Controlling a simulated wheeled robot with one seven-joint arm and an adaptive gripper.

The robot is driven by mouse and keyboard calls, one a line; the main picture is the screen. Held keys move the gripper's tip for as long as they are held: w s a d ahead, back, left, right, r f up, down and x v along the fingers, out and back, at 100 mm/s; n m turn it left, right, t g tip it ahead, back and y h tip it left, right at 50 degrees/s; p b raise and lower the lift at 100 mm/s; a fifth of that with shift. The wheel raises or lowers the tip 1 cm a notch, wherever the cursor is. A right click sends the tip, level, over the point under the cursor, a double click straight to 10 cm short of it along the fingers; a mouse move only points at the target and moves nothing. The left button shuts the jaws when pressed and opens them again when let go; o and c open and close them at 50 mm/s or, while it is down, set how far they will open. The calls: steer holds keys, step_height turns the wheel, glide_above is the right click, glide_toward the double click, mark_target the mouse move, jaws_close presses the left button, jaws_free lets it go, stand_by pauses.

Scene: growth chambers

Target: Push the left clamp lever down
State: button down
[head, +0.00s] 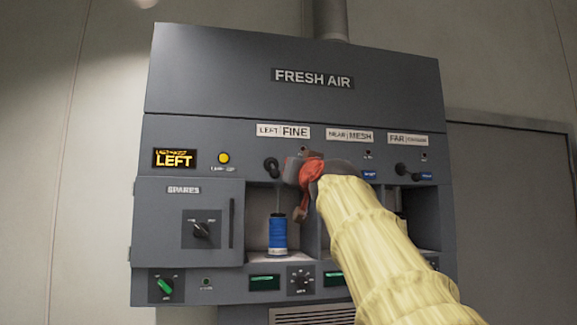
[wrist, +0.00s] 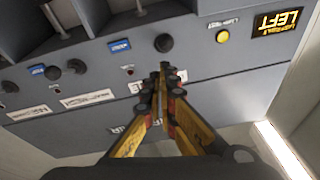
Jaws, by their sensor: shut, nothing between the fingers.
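The left clamp lever shows as a black knob (head: 271,167) on the grey panel, under the "LEFT | FINE" label (head: 283,131). In the wrist view, turned upside down, the same black knob (wrist: 163,42) lies just beyond my fingertips. My gripper (head: 293,170) is just right of the knob in the head view, with red and dark fingers. In the wrist view my gripper (wrist: 164,72) has its fingertips together, with nothing between them. I cannot tell whether the tips touch the lever or the panel. My gripper and yellow-sleeved arm hide part of the panel.
A blue cylinder (head: 278,234) stands in the open bay below the lever. A yellow lamp (head: 223,158) and a lit "LEFT" sign (head: 174,158) are to the left. The far lever (head: 401,169) is to the right. The spares door (head: 189,222) is shut.

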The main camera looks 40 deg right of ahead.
steer(key=shift+f+b+v, duration=0.2)
steer(key=shift+v, duration=0.65)
steer(key=shift+f+b+v, duration=0.2)
steer(key=shift+b+v, duration=0.05)
steer(key=shift+v, duration=0.65)
steer(key=shift+f+b+v, duration=0.2)
steer(key=shift+v, duration=0.65)
steer(key=shift+d, duration=0.2)
